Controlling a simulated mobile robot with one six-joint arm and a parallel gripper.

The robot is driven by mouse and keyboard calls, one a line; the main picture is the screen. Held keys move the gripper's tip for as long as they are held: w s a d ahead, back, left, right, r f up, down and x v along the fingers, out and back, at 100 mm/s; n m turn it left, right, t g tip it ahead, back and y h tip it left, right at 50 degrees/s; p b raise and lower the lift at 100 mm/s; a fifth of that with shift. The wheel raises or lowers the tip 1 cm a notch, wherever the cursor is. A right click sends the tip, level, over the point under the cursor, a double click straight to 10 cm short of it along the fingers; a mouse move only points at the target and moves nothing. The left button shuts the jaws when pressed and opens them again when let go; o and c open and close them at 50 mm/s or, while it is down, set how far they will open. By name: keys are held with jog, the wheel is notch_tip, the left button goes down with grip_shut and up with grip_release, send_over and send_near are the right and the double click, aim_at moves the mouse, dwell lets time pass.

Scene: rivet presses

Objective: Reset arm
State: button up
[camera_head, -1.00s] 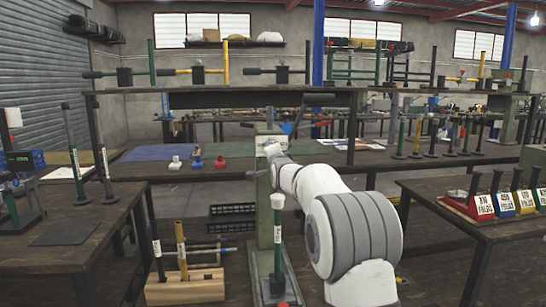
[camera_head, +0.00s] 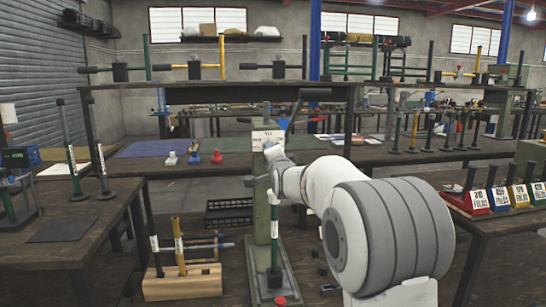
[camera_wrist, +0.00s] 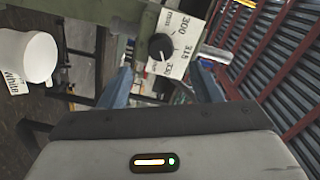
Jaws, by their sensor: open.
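A green rivet press (camera_head: 263,215) stands in the middle of the head view, with a white plate (camera_head: 267,138) at its top. A dark lever arm (camera_head: 296,110) slants up and right from behind that plate. My gripper's body shows at the press top in the head view, but its fingertips are not clear there. In the wrist view my gripper (camera_wrist: 163,88) is open, with its two fingers apart and nothing seen held. A dark knob (camera_wrist: 161,47) on a white dial plate (camera_wrist: 178,35) shows beyond and between the fingers. I cannot tell whether anything is touching.
A white cylinder (camera_wrist: 32,56) is at the left of the wrist view. A green tool with a white top (camera_head: 275,235) stands on the press base. A wooden block (camera_head: 183,284) holding upright tools is to its left. Labelled coloured blocks (camera_head: 497,197) stand on the right table.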

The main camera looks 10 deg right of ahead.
jog(key=s+n+g+p, duration=0.7)
jog(key=s+p, duration=0.5)
jog(key=s, duration=1.1)
jog(key=s+r+n+g+p, duration=0.1)
jog(key=s+n+g+p, duration=0.5)
jog(key=s+p, duration=0.7)
jog(key=s+g, duration=0.2)
jog(key=s, duration=0.8)
jog(key=shift+s+d+r+n, duration=0.2)
jog(key=shift+s+r+n, duration=0.05)
jog(key=shift+s+n, duration=0.15)
